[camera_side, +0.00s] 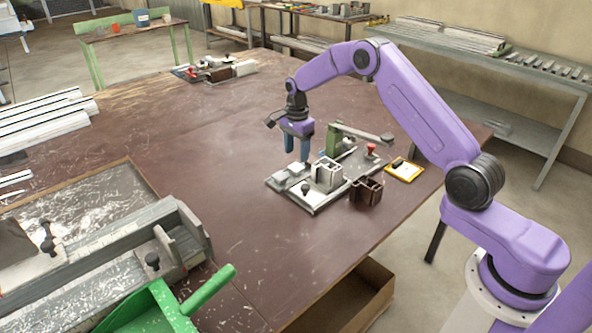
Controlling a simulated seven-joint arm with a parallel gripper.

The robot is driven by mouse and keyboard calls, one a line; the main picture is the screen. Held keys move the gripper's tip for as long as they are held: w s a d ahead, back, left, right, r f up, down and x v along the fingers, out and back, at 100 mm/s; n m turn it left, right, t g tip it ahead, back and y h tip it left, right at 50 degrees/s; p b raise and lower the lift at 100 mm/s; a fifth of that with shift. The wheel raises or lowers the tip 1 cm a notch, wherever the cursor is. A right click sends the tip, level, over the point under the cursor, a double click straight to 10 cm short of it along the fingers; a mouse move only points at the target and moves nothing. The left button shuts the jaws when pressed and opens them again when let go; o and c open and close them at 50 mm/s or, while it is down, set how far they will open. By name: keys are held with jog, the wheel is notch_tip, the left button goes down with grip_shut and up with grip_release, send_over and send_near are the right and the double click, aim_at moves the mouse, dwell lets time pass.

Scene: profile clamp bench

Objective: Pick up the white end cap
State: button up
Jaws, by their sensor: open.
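My gripper (297,156) points down with its two blue fingers apart and nothing visible between them. It is above the left part of a grey clamp fixture (318,205) on the brown table. A small pale piece (296,170) lies on the fixture just below the fingertips. It may be the white end cap, but it is too small to tell. A pale, hollow, upright profile block (327,172) stands on the fixture to the right of the fingers.
A green clamp post (331,138) with a grey arm and a red knob (371,149) rise behind the block. A dark brown hollow profile (366,191) and a yellow-edged pad (404,171) are to the right. The table's middle left is clear.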

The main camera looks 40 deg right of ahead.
aim_at(296, 167)
jog(key=f, duration=0.5)
jog(key=shift+a, duration=0.2)
jog(key=c, duration=0.8)
